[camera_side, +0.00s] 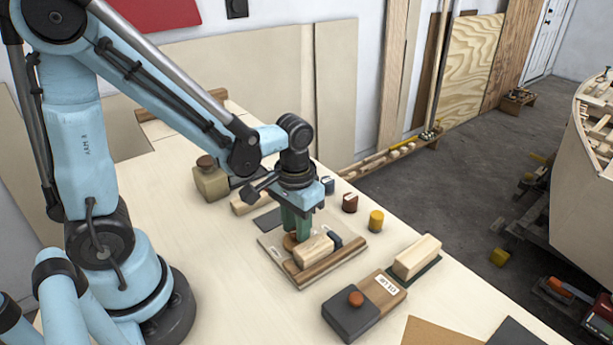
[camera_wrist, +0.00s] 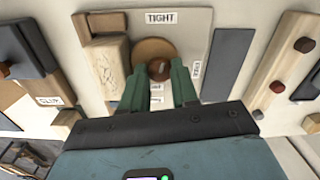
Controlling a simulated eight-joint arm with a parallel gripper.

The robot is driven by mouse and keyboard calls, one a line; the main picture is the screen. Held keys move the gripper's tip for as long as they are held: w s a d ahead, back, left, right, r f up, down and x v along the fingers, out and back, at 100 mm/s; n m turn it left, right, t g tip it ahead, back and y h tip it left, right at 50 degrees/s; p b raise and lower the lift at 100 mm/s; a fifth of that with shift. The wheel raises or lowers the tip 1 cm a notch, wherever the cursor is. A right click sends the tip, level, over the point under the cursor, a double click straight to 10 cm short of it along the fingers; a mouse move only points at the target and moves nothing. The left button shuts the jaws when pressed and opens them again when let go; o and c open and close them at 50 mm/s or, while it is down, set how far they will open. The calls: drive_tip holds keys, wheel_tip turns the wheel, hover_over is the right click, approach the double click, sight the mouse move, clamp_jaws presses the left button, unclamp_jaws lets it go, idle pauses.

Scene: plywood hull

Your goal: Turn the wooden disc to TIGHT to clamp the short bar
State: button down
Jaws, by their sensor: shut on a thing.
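The round brown wooden disc (camera_wrist: 153,50) lies on a pale board (camera_wrist: 190,35) in the wrist view. The white TIGHT label (camera_wrist: 172,17) is beyond the disc. My gripper (camera_wrist: 159,70), with green fingers, is shut at the disc's near side, on what looks like its small brown grip. In the side view my gripper (camera_side: 295,233) points down and hides most of the disc (camera_side: 289,242). The short pale bar (camera_side: 314,248) lies beside the disc, along a brown wooden rail (camera_side: 330,262). I cannot tell whether disc and bar touch. The bar also shows in the wrist view (camera_wrist: 108,68).
A dark and brown block with an orange-brown knob (camera_side: 356,299) stands in front of the board. A pale block (camera_side: 417,257) sits on a green base to its right.

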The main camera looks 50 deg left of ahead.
drive_tip(key=shift+n, duration=1.6)
drive_tip(key=c, duration=0.8)
unclamp_jaws()
drive_tip(key=shift+c, duration=0.2)
